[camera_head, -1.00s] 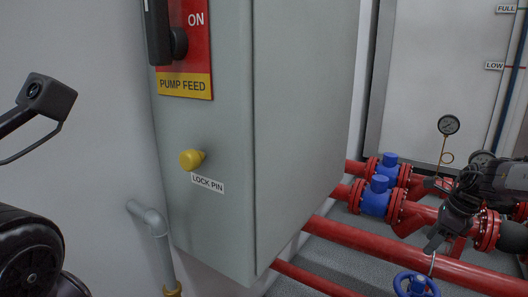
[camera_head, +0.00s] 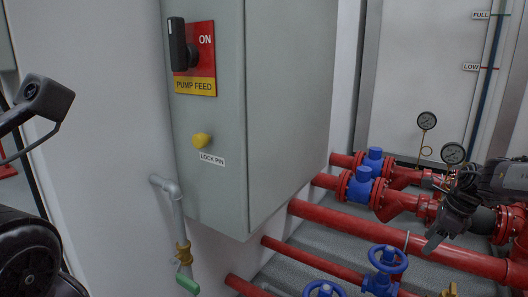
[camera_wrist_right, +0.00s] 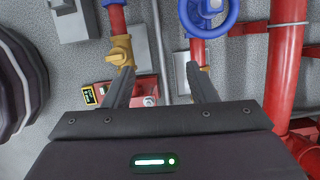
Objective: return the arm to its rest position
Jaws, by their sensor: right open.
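My right arm comes in from the right edge of the head view. Its dark right gripper (camera_head: 436,243) hangs in front of the red pipes, pointing down. The right wrist view shows its two fingers spread apart, with nothing between them (camera_wrist_right: 161,80). Behind the fingers are a yellow valve fitting (camera_wrist_right: 121,50), a blue handwheel (camera_wrist_right: 208,14) and red pipes. They look apart from the fingers, though depth is hard to judge. At the head view's left edge are black parts of my left arm; no left fingers show.
A grey cabinet (camera_head: 285,110) bears a black switch handle (camera_head: 178,45) at ON and a yellow lock pin (camera_head: 201,140). Red pipes (camera_head: 390,237) with blue valves (camera_head: 360,188) run low at right. Blue handwheels (camera_head: 388,260) stand in front. A green-handled valve (camera_head: 187,284) is below the cabinet.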

